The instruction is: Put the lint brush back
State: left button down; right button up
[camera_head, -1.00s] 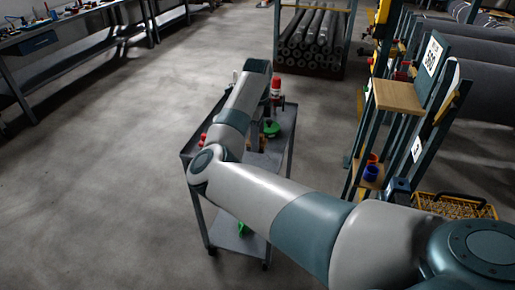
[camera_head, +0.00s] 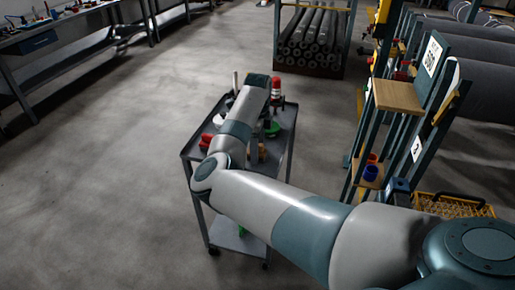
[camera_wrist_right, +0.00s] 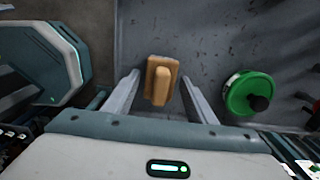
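A wooden brush (camera_wrist_right: 162,80), a tan block with a raised grip, lies on the grey cart top in the right wrist view; I take it to be the lint brush. In the head view a small tan patch of it (camera_head: 262,152) shows beside my forearm. My right gripper (camera_wrist_right: 160,88) is open, with one finger on each side of the brush and gaps between. I cannot tell how far above the cart top the fingertips are. In the head view the fingers are hidden by my arm. My left gripper is not in view.
A green round roll (camera_wrist_right: 252,94) lies right of the brush. The cart (camera_head: 286,135) also holds a red-and-white bottle (camera_head: 276,88) and red items (camera_head: 206,140). A rack with a wooden shelf (camera_head: 398,96) stands right of the cart. The floor at left is clear.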

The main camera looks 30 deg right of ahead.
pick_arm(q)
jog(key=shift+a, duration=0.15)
pick_arm(e)
jog(key=shift+r, duration=0.2)
jog(key=shift+r, duration=0.65)
notch_tip(320, 180, up, 9)
jog(key=shift+r+b, duration=0.15)
jog(key=shift+b, duration=0.35)
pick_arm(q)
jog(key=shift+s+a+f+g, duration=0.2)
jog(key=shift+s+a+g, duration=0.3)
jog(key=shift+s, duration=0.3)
pick_arm(e)
jog(key=shift+r, duration=0.7)
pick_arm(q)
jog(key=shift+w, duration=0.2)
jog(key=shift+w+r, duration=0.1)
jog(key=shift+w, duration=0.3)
